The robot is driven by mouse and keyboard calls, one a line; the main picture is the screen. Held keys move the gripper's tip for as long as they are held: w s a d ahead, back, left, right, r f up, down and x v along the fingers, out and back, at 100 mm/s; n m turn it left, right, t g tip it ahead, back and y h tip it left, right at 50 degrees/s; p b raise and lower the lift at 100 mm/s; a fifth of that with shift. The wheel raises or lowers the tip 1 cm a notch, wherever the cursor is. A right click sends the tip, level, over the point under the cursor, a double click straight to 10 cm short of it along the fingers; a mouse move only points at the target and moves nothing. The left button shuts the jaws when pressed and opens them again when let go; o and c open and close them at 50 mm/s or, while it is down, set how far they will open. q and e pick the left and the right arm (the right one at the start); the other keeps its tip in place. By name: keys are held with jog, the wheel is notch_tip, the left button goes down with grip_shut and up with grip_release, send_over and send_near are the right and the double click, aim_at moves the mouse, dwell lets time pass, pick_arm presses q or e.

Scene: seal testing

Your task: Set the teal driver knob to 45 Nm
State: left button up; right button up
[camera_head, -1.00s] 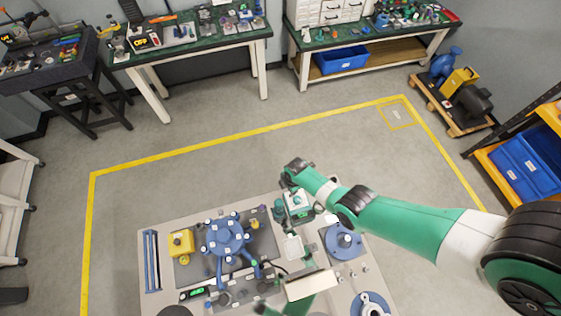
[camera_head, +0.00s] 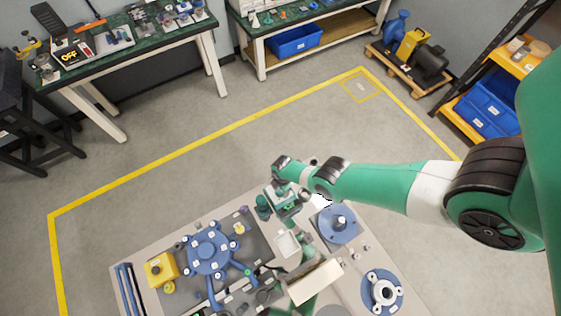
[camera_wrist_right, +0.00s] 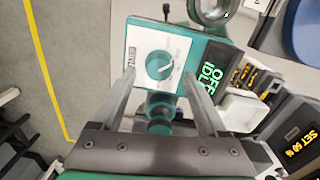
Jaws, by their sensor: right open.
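A teal knob (camera_wrist_right: 159,65) with a pale pointer mark sits on the white face of a teal box in the right wrist view. The box's green display (camera_wrist_right: 208,78) reads "OFF IDLE". The open fingers of my right gripper (camera_wrist_right: 160,78) reach toward the knob, one on each side in the picture; I see no contact. A dark teal cylinder (camera_wrist_right: 160,112) shows between the fingers, nearer the palm. A display (camera_wrist_right: 300,145) at the lower right reads "SET 60" and is cut off by the frame edge. The box (camera_head: 285,196) is partly hidden in the head view. My left gripper is out of view.
A blue round fixture (camera_head: 208,252), a yellow box (camera_head: 161,268) and a blue flanged disc (camera_head: 338,224) crowd the workbench. A white flanged ring (camera_head: 383,290) is at the front right.

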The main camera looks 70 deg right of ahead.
aim_at(280, 191)
notch_tip(280, 191, down, 3)
jog(key=shift+r+b, duration=0.1)
jog(key=shift+b, duration=0.7)
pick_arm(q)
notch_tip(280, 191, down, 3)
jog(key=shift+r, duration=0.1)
pick_arm(e)
jog(key=shift+w, duration=0.1)
grip_shut()
